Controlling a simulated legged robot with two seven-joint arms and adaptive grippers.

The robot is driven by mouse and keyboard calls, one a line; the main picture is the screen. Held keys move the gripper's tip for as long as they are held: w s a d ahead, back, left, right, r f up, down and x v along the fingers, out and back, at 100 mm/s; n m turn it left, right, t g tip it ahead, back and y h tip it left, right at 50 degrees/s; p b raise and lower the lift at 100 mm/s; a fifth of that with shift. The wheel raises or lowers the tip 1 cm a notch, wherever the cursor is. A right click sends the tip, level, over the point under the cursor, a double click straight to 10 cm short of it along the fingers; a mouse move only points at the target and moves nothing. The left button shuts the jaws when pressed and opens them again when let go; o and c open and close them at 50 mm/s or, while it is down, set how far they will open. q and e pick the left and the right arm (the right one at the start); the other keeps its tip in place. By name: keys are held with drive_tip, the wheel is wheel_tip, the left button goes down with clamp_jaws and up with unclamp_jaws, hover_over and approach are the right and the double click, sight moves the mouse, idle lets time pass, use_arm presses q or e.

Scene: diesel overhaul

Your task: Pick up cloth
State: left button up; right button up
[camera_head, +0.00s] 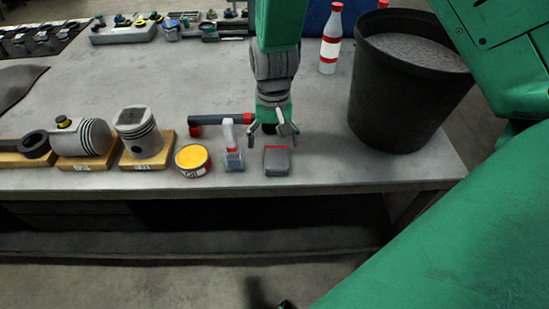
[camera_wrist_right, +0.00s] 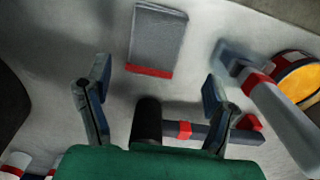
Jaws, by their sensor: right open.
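The cloth (camera_head: 277,160) is a folded grey rectangle with a red edge, lying flat near the table's front edge. It also shows in the right wrist view (camera_wrist_right: 157,40), at the top middle. My right gripper (camera_head: 272,130) is open and empty, just behind the cloth in the head view. In the right wrist view its two spread fingers (camera_wrist_right: 157,85) stand apart, with the cloth beyond them and not touched. My left gripper does not show.
Close by are a brush-like tool (camera_head: 232,155), a yellow-topped can (camera_head: 193,159) and a dark bar with red ends (camera_head: 220,119). A large black bucket (camera_head: 400,95) stands to the right, beside a white bottle (camera_head: 331,42). Pistons on wooden blocks (camera_head: 148,163) stand left.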

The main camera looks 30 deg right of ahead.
sight(276, 154)
drive_tip(key=f, duration=0.4)
drive_tip(key=shift+s+d+f, duration=0.25)
drive_tip(key=shift+s, duration=0.1)
drive_tip(key=shift+w+d+f, duration=0.1)
drive_tip(key=shift+d+f, duration=0.1)
drive_tip(key=shift+f, duration=0.15)
drive_tip(key=shift+a+r, duration=0.1)
drive_tip(key=shift+a, duration=0.2)
drive_tip(key=c, duration=1.3)
wheel_tip(276, 154, up, 9)
drive_tip(key=shift+d+r, duration=0.1)
drive_tip(key=shift+d, duration=0.05)
drive_tip(key=shift+c, duration=0.3)
drive_tip(key=shift+r, duration=0.4)
